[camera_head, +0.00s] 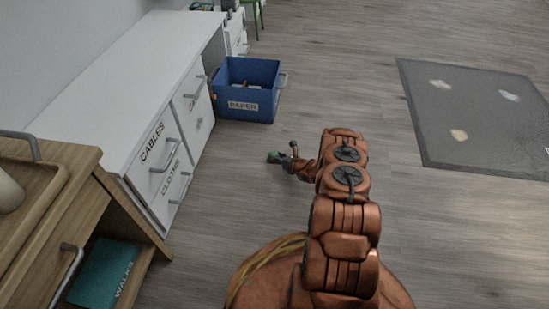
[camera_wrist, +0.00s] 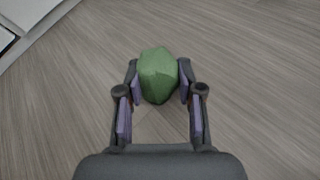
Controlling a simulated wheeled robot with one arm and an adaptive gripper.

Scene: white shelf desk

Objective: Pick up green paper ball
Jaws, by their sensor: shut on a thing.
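The green paper ball (camera_wrist: 158,76) is a crumpled, faceted lump between the two fingers of my gripper (camera_wrist: 158,82) in the wrist view. Both fingertips touch its sides, so my gripper is shut on it. I cannot tell whether the ball touches the floor.
A blue bin (camera_head: 246,90) labelled PAPER stands on the floor beyond my gripper. White drawers (camera_head: 160,152) line the left. A wooden shelf unit (camera_head: 125,203) stands at the near left. A dark mat (camera_head: 470,115) with several light scraps lies at the right. The floor between is clear.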

